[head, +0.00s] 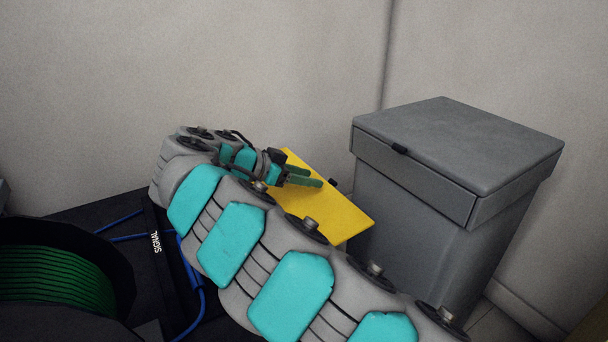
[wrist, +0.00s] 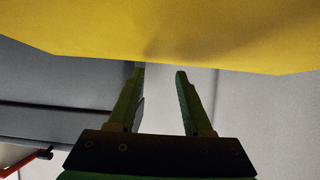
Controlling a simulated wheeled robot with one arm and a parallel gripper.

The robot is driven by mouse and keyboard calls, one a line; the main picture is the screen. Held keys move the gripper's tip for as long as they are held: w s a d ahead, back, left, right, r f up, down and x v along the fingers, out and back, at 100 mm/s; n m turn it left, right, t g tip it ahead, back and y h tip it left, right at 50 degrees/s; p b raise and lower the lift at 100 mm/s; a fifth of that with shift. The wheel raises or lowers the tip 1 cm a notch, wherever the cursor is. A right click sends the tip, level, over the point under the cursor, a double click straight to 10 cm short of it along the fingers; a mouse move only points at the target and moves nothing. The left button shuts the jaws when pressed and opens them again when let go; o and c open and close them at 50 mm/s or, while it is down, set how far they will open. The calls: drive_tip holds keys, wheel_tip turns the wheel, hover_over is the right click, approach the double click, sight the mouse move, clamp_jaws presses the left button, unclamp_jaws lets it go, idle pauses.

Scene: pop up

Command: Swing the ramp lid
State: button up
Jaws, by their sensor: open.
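A flat yellow panel (head: 335,212), which looks like the ramp lid, is tilted beside the grey bin in the head view. A small dark piece sits at its far edge. My gripper (head: 310,177) is over the panel's upper left part in that picture, with its two fingers apart and nothing between them. In the wrist view the panel (wrist: 165,28) fills the top, and the open green fingers (wrist: 160,72) reach up to its edge. I cannot tell whether they touch it. My arm hides the panel's lower left side and what supports it.
A grey bin (head: 420,215) with a closed lid (head: 465,145) stands right of the panel. A green-wound reel (head: 55,285), a dark surface and a blue cable (head: 200,300) lie at lower left. A wall is behind. A small red object (wrist: 30,160) shows in the wrist view.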

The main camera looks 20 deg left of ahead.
sight(333, 181)
drive_tip(key=p+x, duration=0.1)
drive_tip(key=x, duration=0.6)
drive_tip(key=shift+d+f, duration=0.15)
drive_tip(key=shift+f, duration=0.1)
drive_tip(key=shift+c, duration=0.6)
drive_tip(key=c, duration=0.6)
drive_tip(key=shift+s+a+r, duration=0.1)
drive_tip(key=shift+a+r, duration=0.15)
drive_tip(key=shift+r, duration=0.45)
clamp_jaws()
drive_tip(key=shift+s+a+r, duration=0.15)
drive_tip(key=shift+r, duration=0.45)
drive_tip(key=shift+s+a+r, duration=0.1)
drive_tip(key=shift+a+r, duration=0.05)
drive_tip(key=shift+r, duration=0.5)
drive_tip(key=shift+s+a+r, duration=0.1)
drive_tip(key=shift+r, duration=0.7)
drive_tip(key=shift+s+a+r, duration=0.1)
drive_tip(key=shift+r, duration=0.7)
drive_tip(key=shift+d+r, duration=0.1)
drive_tip(key=shift+r, duration=0.2)
drive_tip(key=r, duration=0.1)
drive_tip(key=s+a+r+p, duration=0.1)
drive_tip(key=r, duration=0.3)
drive_tip(key=shift+s+a+r+p, duration=0.1)
drive_tip(key=shift+s+a+p, duration=0.25)
drive_tip(key=shift+s, duration=0.05)
